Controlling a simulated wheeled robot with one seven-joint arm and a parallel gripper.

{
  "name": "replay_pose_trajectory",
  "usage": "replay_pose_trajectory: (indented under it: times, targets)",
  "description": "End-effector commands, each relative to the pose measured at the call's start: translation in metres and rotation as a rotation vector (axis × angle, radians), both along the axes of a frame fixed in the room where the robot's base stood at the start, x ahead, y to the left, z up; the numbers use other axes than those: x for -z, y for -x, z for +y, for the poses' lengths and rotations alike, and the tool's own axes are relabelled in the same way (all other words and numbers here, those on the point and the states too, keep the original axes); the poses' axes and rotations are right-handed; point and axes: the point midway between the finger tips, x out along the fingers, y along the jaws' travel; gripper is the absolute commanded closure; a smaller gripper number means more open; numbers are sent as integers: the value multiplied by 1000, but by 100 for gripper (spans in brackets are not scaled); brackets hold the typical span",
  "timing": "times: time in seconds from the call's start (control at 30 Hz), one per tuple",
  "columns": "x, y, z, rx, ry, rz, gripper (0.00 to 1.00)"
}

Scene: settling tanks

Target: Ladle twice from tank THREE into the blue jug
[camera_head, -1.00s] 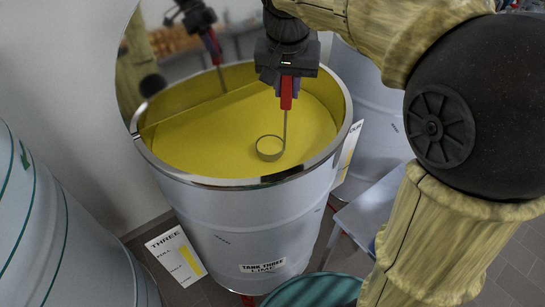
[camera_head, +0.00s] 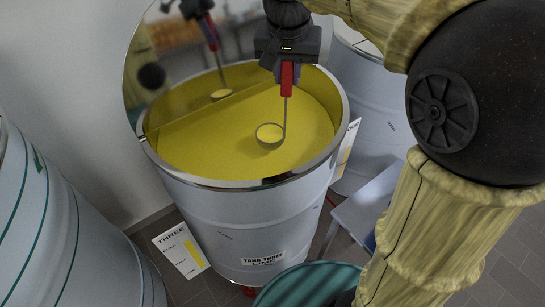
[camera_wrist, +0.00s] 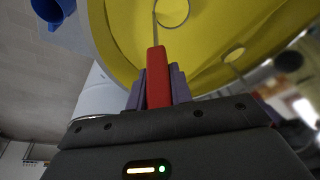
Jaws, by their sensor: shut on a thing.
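Tank THREE (camera_head: 240,215) is an open pale grey-blue drum with a label on its front, holding yellow liquid (camera_head: 205,150). My gripper (camera_head: 287,68) is above the tank, shut on the red handle of a ladle (camera_head: 287,78); the handle also shows in the wrist view (camera_wrist: 157,80). The ladle's thin rod hangs down to a small round cup (camera_head: 270,134). The cup looks full of yellow and appears just above the liquid, inside the rim. The blue jug (camera_wrist: 54,8) is at the top left of the wrist view, partly cut off, outside the tank. I cannot see it in the head view.
A mirror-like raised lid (camera_head: 190,70) stands behind the tank and reflects the ladle. Green-striped drum (camera_head: 65,240) stands at left, another drum (camera_head: 370,110) behind right. A teal ribbed object (camera_head: 305,285) is in front.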

Motion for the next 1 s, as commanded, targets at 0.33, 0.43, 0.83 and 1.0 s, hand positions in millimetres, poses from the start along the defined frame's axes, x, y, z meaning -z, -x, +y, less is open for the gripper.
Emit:
replay_pose_trajectory:
  times: [0.33,0.43,0.83,1.0]
  targets:
    - [-20,0,0,0,0,-1,100]
    - [-25,0,0,0,-1,-1,100]
    - [-44,0,0,0,-1,-2,100]
    - [-52,0,0,0,-1,-2,100]
